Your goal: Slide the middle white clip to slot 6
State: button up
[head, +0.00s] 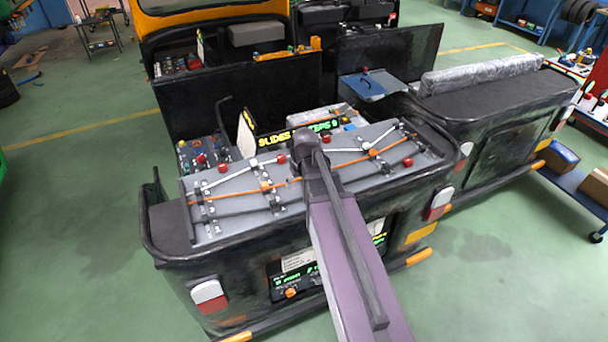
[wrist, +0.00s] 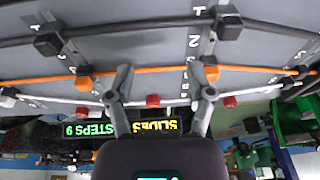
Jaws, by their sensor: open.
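A grey slotted panel (head: 235,209) lies on the back of the black vehicle. White rods (head: 228,178) and orange rods (head: 228,194) zigzag across it, joined at small clips. A white clip (head: 367,146) shows right of my arm and another (head: 253,162) shows left of it. My gripper (wrist: 165,82) is open, its fingers apart over the panel with nothing seen between them. In the wrist view an orange clip (wrist: 211,71) is by the right finger and another (wrist: 83,82) is left of the fingers. I cannot tell which white clip is the middle one; my arm hides the panel's centre.
Red knobs (head: 222,168) stand among the rods. A lit sign (head: 296,133) reading "SLIDES" and "STEPS 9" stands behind the panel. A blue trolley (head: 575,185) with boxes is at the right. Green floor is clear at the left.

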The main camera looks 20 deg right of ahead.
jog(key=shift+g, duration=0.3)
jog(key=shift+s+a+f+b, duration=0.3)
jog(key=shift+s+a+f, duration=0.15)
jog(key=shift+s+a, duration=0.3)
jog(key=shift+s+a+f+b, duration=0.3)
jog(key=shift+s+a+f, duration=0.15)
jog(key=shift+s+a, duration=0.2)
jog(key=shift+a, duration=0.1)
jog(key=s+a+f+g+b, duration=0.1)
jog(key=s+a+f+b, duration=0.3)
jog(key=s+a, duration=0.2)
jog(key=s, duration=0.2)
jog(key=shift+s+a+f+g, duration=0.25)
jog(key=shift+s+a+g, duration=0.1)
jog(key=shift+s+g, duration=0.05)
